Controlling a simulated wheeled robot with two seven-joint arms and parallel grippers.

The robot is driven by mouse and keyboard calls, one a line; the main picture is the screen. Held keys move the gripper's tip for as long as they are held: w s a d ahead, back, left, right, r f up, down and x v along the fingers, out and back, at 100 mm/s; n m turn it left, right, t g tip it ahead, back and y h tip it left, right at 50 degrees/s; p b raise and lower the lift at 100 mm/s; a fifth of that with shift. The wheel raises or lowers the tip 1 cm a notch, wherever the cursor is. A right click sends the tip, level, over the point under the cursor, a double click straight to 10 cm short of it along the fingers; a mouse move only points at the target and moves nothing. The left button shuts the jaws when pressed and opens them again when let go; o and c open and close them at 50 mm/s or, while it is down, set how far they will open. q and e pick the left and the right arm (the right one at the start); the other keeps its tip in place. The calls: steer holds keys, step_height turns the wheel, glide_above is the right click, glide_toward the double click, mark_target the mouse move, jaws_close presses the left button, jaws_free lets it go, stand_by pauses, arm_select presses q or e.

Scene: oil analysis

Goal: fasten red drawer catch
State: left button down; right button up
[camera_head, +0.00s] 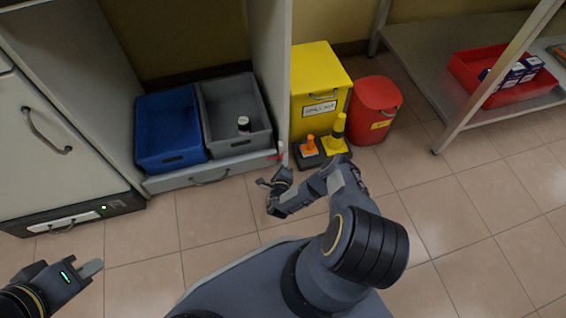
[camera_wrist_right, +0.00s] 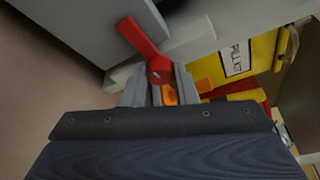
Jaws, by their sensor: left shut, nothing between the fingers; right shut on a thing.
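The red drawer catch (camera_head: 275,156) is at the right end of the low drawer front (camera_head: 165,183), beside the cabinet's right side panel. In the right wrist view the red catch (camera_wrist_right: 140,38) is a flat lever slanting up and left from a round hub. My right gripper (camera_head: 277,182) is in front of that drawer corner. In the wrist view its fingers (camera_wrist_right: 160,85) are shut on the red catch near its hub. My left gripper (camera_head: 92,268) is shut and empty at the lower left, over the floor, away from the drawer.
A blue bin (camera_head: 140,130) and a grey bin (camera_head: 262,120) holding a small jar (camera_head: 244,124) stand above the drawer front. To the right are a yellow box (camera_head: 322,75), orange and yellow cone-like items (camera_head: 338,132) and a red bin (camera_head: 375,95). The front floor is clear.

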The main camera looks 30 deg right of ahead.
steer(key=o, duration=1)
steer(key=v, duration=0.7)
steer(key=shift+s+a, duration=0.25)
steer(key=shift+s, duration=0.05)
